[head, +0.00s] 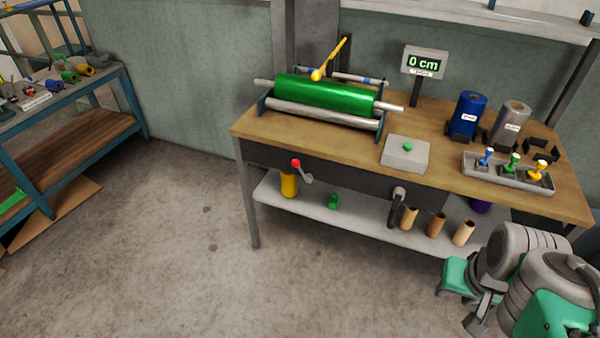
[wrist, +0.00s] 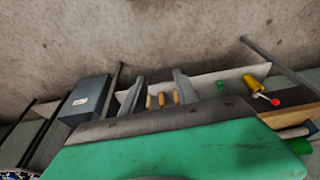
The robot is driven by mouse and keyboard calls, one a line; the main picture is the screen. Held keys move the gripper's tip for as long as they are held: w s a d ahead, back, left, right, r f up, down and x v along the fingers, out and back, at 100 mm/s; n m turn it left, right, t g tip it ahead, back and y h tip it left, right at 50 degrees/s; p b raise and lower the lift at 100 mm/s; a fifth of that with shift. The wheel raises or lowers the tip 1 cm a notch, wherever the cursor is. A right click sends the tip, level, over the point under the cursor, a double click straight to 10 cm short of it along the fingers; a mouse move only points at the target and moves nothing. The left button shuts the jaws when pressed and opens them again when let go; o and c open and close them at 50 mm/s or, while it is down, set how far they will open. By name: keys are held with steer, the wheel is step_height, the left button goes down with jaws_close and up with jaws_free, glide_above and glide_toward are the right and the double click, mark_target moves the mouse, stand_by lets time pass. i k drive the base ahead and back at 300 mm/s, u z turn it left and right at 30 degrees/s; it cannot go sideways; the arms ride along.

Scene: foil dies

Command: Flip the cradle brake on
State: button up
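A green foil roll (head: 325,94) lies on the cradle's metal rollers (head: 320,114) on the wooden bench in the head view. A yellow lever (head: 331,58) stands at the cradle's back, slanting up to the right; it looks like the brake lever, but no label shows. My gripper (head: 459,308) is at the lower right, in front of the bench and well away from the cradle. In the wrist view its two grey fingers (wrist: 159,92) appear apart with nothing between them.
A red-knobbed crank (head: 297,165) is on the bench front. A grey box with a green button (head: 405,153), a "0 cm" display (head: 424,62), foil rolls (head: 467,115) and a tray of dies (head: 508,174) share the bench. Open floor (head: 180,230) lies left.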

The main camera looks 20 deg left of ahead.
mark_target(301, 171)
steer(key=k, duration=0.65)
steer(key=u, duration=0.35)
steer(key=i, duration=0.4)
steer(key=u, duration=1.4)
steer(key=i, duration=1.4)
steer(key=u, duration=0.95)
